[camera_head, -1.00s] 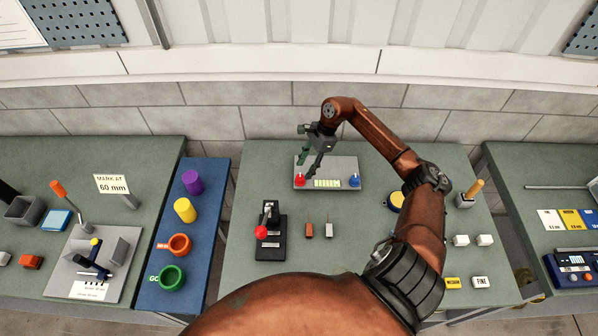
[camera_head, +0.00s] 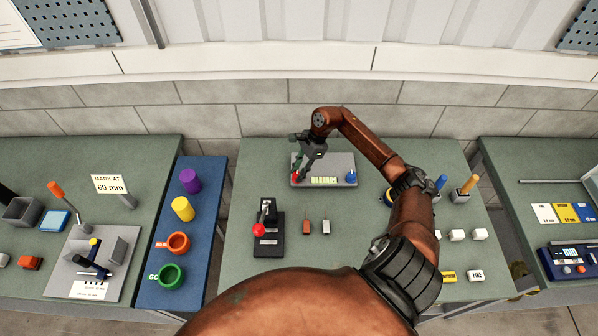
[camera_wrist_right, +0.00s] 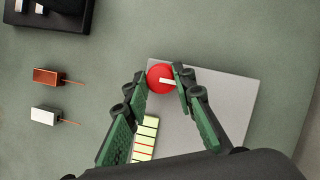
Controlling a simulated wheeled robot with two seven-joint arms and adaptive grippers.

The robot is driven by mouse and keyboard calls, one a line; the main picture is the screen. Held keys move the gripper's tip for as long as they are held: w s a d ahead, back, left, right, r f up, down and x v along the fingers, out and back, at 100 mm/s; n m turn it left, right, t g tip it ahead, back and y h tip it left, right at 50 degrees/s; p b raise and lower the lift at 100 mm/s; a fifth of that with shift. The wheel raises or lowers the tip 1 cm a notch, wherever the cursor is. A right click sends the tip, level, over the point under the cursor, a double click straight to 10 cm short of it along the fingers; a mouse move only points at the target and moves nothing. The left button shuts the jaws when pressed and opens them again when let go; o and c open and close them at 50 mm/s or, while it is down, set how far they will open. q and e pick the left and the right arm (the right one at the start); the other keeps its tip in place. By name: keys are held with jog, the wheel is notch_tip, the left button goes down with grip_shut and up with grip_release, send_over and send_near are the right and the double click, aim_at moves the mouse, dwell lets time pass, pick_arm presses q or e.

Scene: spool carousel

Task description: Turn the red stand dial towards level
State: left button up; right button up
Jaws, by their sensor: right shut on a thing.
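The red dial (camera_head: 295,176) sits at the left end of a grey stand plate (camera_head: 337,163) on the middle table. In the right wrist view the red dial (camera_wrist_right: 159,78) shows a white pointer mark, and the grey plate (camera_wrist_right: 215,85) lies around it. A level strip (camera_head: 324,180) with yellow-green segments lies on the plate; it also shows in the wrist view (camera_wrist_right: 145,138). A blue dial (camera_head: 350,177) is at the plate's right end. My right gripper (camera_wrist_right: 161,76) is shut on the red dial, one green-padded finger on each side. My left gripper is not in view.
A black device with a red ball knob (camera_head: 258,230) stands in front of the plate on the left. Two small blocks, one brown (camera_head: 306,227) and one white (camera_head: 326,227), lie near it. Several white blocks lie at the right.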

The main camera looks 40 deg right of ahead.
grip_shut()
jog(key=shift+d, duration=0.1)
jog(key=shift+s+f+m+t, duration=0.15)
jog(key=shift+m+t, duration=0.35)
jog(key=shift+m, duration=1)
jog(key=m+h, duration=0.1)
jog(key=m, duration=0.1)
jog(key=shift+s+m+t, duration=0.1)
jog(key=shift+m+t, duration=0.2)
jog(key=shift+t, duration=0.1)
jog(key=m, duration=0.2)
jog(key=m+h, duration=0.1)
jog(key=m, duration=0.1)
jog(key=m+t+h, duration=0.1)
jog(key=m, duration=0.1)
jog(key=shift+a+m, duration=0.3)
jog(key=o, duration=0.6)
grip_release()
jog(key=shift+o, duration=0.2)
